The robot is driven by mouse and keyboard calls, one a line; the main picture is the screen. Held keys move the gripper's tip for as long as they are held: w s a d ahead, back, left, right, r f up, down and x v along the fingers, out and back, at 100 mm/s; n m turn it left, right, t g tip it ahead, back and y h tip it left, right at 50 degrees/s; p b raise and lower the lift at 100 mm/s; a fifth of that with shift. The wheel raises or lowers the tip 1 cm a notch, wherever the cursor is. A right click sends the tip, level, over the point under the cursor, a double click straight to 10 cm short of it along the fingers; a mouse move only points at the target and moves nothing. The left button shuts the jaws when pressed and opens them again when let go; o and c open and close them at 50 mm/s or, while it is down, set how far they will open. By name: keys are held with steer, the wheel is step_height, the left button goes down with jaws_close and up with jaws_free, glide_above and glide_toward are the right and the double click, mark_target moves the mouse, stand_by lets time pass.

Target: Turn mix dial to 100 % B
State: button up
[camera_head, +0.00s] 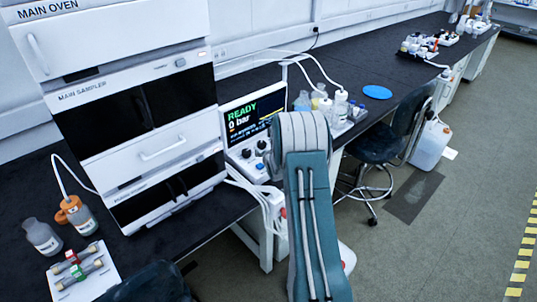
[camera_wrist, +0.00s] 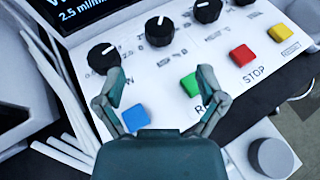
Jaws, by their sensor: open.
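My gripper (camera_wrist: 159,76) is open and empty over the panel. Its left fingertip is close to the left dial, overlapping its lower right edge in the picture; contact cannot be told. In the head view the panel's dials show partly (camera_head: 247,153), beside my arm, which hides my gripper.
Blue (camera_wrist: 136,117), green (camera_wrist: 190,84), red (camera_wrist: 242,55) and yellow (camera_wrist: 279,33) buttons line the panel below the dials. A screen (camera_head: 253,112) reads READY, 0 bar. White tubes (camera_wrist: 65,150) run left of the panel. Bottles (camera_head: 340,103) stand right of the screen.

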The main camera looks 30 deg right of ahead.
mark_target(264, 144)
steer(key=shift+v, duration=1.95)
steer(key=shift+w+d+r+n+t+y, duration=0.3)
steer(key=shift+w+d+n+t+y, duration=0.1)
steer(key=shift+w+d+y, duration=0.1)
steer(key=shift+w+d+r+n+t+y, duration=0.3)
steer(key=shift+w+d+n+y, duration=0.1)
steer(key=shift+w+d, duration=0.15)
steer(key=shift+w+d+r+n+y, duration=0.15)
steer(key=shift+w+d+n+y, duration=0.15)
steer(key=shift+d+n+y, duration=0.25)
steer(key=shift+w+d+n+t+y, duration=0.1)
steer(key=shift+d+n+t+y, duration=0.15)
steer(key=shift+n+t+y, duration=0.15)
steer(key=shift+s+d+n+y, duration=0.2)
steer(key=shift+d+n+y, duration=0.65)
steer(key=shift+y, duration=0.3)
steer(key=shift+s+d+f+n+g+y, duration=0.7)
steer(key=shift+d+f+n+g+y, duration=0.1)
steer(key=shift+f+y, duration=0.1)
steer(key=x, duration=1)
steer(key=shift+w+a+f, duration=0.15)
steer(key=shift+w, duration=0.1)
